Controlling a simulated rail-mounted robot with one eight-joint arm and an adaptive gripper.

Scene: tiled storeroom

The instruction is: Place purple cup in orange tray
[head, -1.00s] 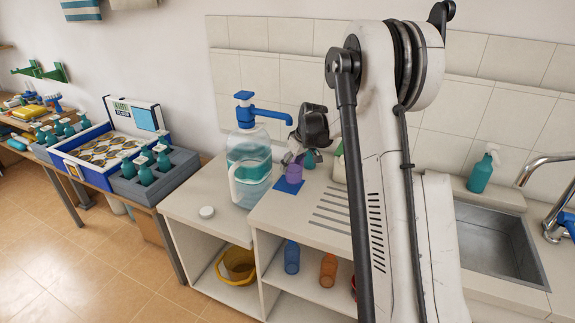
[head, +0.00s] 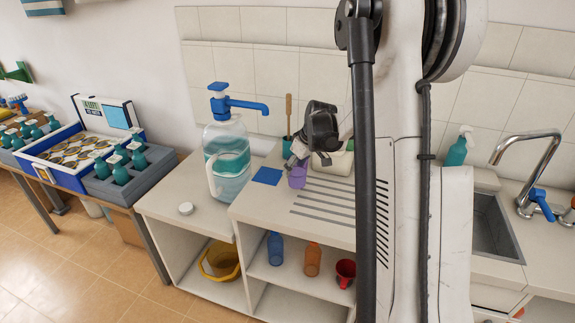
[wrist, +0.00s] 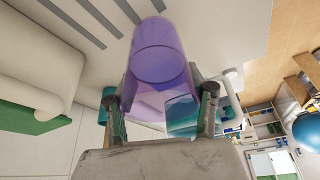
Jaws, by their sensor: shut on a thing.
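The purple cup (head: 298,177) is at the left end of the ribbed drain area, to the right of a blue square mat (head: 267,176). My gripper (head: 301,164) is shut on the cup. In the wrist view the translucent cup (wrist: 158,55) sits between the two fingers of my gripper (wrist: 161,97). I cannot tell whether the cup touches the counter or hangs just above it. I see no orange tray in these views.
A water jug with a blue pump (head: 226,150) stands left of the mat. A teal holder (head: 288,146) and a pale box (head: 335,160) are behind my gripper. The grooved counter (head: 320,207) is clear in front. A sink (head: 492,235) is at the right.

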